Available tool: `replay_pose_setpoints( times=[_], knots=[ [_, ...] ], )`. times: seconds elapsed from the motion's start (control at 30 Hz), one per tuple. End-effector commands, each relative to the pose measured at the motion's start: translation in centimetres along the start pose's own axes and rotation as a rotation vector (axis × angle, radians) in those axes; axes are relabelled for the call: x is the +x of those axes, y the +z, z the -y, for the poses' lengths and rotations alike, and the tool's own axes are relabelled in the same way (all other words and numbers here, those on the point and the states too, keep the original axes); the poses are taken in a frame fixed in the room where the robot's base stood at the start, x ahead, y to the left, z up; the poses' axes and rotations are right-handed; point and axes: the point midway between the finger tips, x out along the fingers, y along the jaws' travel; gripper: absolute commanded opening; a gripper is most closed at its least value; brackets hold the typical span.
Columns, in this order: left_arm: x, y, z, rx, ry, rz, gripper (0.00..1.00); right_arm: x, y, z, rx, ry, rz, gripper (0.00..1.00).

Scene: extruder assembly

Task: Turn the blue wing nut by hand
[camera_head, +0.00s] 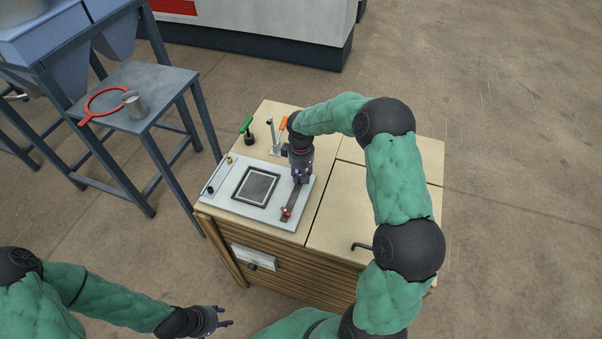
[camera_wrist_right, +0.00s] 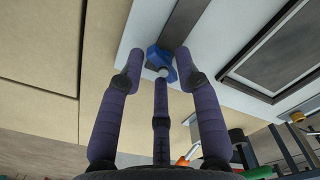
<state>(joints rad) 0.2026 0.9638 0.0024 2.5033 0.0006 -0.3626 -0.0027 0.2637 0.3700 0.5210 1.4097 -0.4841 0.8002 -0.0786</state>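The blue wing nut (camera_wrist_right: 160,60) shows in the right wrist view on a white stud at the end of a grey bar. My right gripper (camera_wrist_right: 160,72) is open, with its fingers spread around the nut; I cannot tell whether they touch it. In the head view my right gripper (camera_head: 301,178) points down over the far end of the dark bar (camera_head: 293,201) and hides the blue nut. A red wing nut (camera_head: 285,213) sits at the bar's near end. My left gripper (camera_head: 222,318) is open and empty, low at the left, away from the cabinet.
The light plate (camera_head: 220,196) with a framed square screen (camera_head: 256,186) lies on the wooden cabinet (camera_head: 335,185). Green-handled (camera_head: 247,125) and orange-handled (camera_head: 283,124) tools stand behind it. A metal table (camera_head: 150,80) at the left holds a red ring (camera_head: 90,113) and a metal cup (camera_head: 135,105).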

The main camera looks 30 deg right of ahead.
Motion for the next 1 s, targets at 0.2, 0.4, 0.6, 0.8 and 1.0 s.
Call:
replay_pose_setpoints(
  times=[0.2, 0.4, 0.6, 0.8, 1.0],
  knots=[
    [-0.4, 0.0, -0.1, 0.000, 0.000, 0.000, 0.40, -0.6, 0.0, 0.0, 0.001, 0.000, -0.001, 0.34],
    [-1.5, 0.1, -0.5, 0.000, 0.000, 0.000, 0.40, -2.4, -0.1, -0.1, 0.002, 0.001, -0.002, 0.34],
    [-2.5, 0.1, -0.9, 0.000, 0.000, 0.000, 0.40, -4.0, 0.0, -0.1, 0.002, 0.001, 0.000, 0.34],
    [-3.5, 0.1, -1.2, 0.000, 0.000, 0.000, 0.40, -5.7, 0.0, 0.0, 0.002, 0.000, 0.000, 0.34],
    [-3.6, 0.1, -1.3, 0.000, 0.000, 0.000, 0.40, -6.1, 0.0, 0.0, 0.002, 0.000, 0.000, 0.34]
  ],
)
